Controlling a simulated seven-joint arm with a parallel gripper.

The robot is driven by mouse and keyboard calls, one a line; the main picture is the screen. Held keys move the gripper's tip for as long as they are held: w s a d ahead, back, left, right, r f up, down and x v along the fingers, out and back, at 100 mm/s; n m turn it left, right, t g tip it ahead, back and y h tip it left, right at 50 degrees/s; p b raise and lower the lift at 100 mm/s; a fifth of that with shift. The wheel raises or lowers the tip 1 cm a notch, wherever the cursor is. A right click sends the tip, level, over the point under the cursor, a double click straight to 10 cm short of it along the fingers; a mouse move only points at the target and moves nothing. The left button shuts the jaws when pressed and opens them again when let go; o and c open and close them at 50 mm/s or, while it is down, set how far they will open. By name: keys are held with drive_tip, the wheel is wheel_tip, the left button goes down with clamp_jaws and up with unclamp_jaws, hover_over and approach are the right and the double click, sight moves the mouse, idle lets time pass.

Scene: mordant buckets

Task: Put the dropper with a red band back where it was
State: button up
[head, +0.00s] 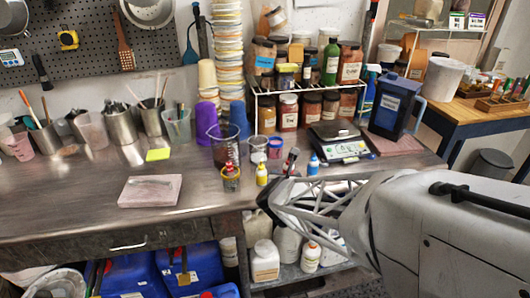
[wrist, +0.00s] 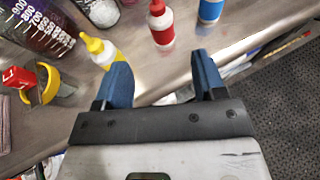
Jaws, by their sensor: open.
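A white dropper bottle with red cap and red band (wrist: 162,27) stands on the steel bench, beyond the gap between my fingers in the wrist view. In the head view its red part (head: 284,168) shows only partly, beside my gripper. My gripper (wrist: 152,82) is open, with nothing between its blue fingertips. A yellow-banded dropper bottle (wrist: 103,50) is close to the left fingertip; it also shows in the head view (head: 262,174). A blue-banded dropper bottle (wrist: 210,10) stands to the right of the red one, also in the head view (head: 313,164).
A yellow holder with a red-topped item (head: 230,178) stands left of the bottles. A graduated beaker (head: 222,145) is behind it. A scale (head: 338,140) is behind right. A pale slab (head: 150,191) lies left, with bare bench around it. The bench's front edge is near my gripper.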

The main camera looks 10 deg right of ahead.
drive_tip(key=shift+r, duration=0.1)
drive_tip(key=s+a+r+n+g+y, duration=0.1)
drive_tip(key=s+a+r+n+y, duration=0.2)
drive_tip(key=s+r+n, duration=0.5)
drive_tip(key=s+a+r+n+g+y, duration=0.1)
drive_tip(key=a+r+n+g+y, duration=0.2)
drive_tip(key=n, duration=1)
drive_tip(key=s+d+r+n+g, duration=0.1)
drive_tip(key=s+r+n+g, duration=0.1)
drive_tip(key=s+n, duration=0.7)
drive_tip(key=s+d+r+n+g+h, duration=0.1)
drive_tip(key=s+r+n+g, duration=0.2)
drive_tip(key=s+n, duration=0.6)
drive_tip(key=shift+s+d+n+g, duration=0.25)
drive_tip(key=shift+n+g, duration=0.15)
drive_tip(key=shift+n, duration=0.2)
